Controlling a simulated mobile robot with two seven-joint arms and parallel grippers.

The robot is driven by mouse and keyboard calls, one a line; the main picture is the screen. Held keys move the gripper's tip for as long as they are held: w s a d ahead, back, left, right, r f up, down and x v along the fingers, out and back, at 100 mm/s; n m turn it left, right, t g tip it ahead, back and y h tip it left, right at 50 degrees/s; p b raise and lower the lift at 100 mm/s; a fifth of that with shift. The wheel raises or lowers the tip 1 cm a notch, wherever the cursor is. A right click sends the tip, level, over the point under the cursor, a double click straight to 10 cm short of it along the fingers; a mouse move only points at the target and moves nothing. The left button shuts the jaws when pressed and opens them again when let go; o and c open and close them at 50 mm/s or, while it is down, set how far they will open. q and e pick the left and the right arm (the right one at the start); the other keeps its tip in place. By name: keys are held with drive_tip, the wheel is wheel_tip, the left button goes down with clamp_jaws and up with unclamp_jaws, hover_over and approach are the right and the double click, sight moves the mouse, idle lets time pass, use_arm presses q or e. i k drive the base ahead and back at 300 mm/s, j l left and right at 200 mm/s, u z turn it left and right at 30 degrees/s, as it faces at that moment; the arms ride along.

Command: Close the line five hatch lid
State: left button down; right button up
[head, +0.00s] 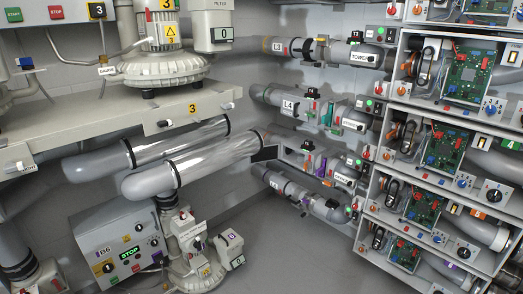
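Several grey tubes run along the right wall, one below another. The upper two read L3 (277,46) and L4 (289,106). Below L4 is a third tube (318,164) with red, blue and purple parts; no line number is readable on it. A dark, flat, framed panel (265,154) stands out at its left end, beside the shiny pipe. It may be a hatch lid, but I cannot tell for certain. A lowest tube (296,191) carries a small label that I cannot read clearly. Neither of my grippers is in view.
A blower (160,62) stands on a grey shelf (110,118) at upper left. Large shiny pipes (195,158) reach toward the tubes. A control box (122,245) and a second blower (195,268) stand below. Shelves with circuit boards (425,200) fill the right. Grey floor (290,255) is clear between.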

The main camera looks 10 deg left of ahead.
sight(270, 152)
drive_tip(key=i+j+z, duration=0.1)
drive_tip(key=i, duration=0.3)
drive_tip(key=i+j+z, duration=0.1)
drive_tip(key=i+j, duration=0.15)
drive_tip(key=i, duration=0.15)
drive_tip(key=i+j+z, duration=0.1)
drive_tip(key=i, duration=0.25)
drive_tip(key=j, duration=0.1)
